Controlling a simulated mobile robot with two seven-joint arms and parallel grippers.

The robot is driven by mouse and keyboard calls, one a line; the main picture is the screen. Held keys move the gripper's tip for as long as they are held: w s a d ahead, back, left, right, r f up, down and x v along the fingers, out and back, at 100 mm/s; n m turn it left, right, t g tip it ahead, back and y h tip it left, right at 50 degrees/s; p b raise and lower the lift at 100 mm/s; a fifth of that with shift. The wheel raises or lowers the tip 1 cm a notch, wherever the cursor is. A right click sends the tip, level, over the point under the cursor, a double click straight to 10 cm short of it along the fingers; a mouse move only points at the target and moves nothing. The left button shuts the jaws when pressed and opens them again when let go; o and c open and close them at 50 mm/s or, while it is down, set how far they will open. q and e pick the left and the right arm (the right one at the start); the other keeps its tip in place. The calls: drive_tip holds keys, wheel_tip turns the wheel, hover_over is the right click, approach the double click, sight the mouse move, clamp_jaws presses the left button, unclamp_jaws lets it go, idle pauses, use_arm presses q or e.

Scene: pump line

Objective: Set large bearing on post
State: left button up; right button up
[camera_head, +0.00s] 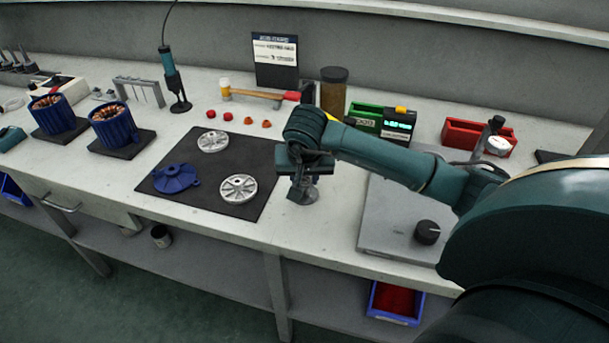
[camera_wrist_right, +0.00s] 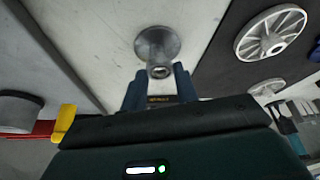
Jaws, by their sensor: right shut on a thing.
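The grey post (camera_head: 311,196) stands on its round base on the bare bench, right of the dark mat; in the right wrist view its flared base (camera_wrist_right: 157,40) shows beyond the fingertips. My right gripper (camera_head: 301,188) points down right at the post. In the right wrist view, a small metal ring, apparently the large bearing (camera_wrist_right: 160,71), sits between the fingertips of my right gripper (camera_wrist_right: 159,78), which is shut on it. The ring lines up with the post's top; I cannot tell whether it is seated or just above. My left gripper is not in view.
The dark mat (camera_head: 225,205) holds a blue cover (camera_head: 175,179) and two silver discs. A grey plate with a black knob (camera_head: 427,232) lies to the right. A hammer (camera_head: 255,94), red and green bins, and two blue motor housings stand farther off.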

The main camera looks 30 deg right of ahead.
drive_tip(key=shift+f+b, duration=0.2)
drive_tip(key=shift+b, duration=0.1)
drive_tip(key=o, duration=0.8)
drive_tip(key=shift+o, duration=0.5)
drive_tip(key=shift+o, duration=0.9)
drive_tip(key=shift+r+p, duration=2)
drive_tip(key=shift+r, duration=1.1)
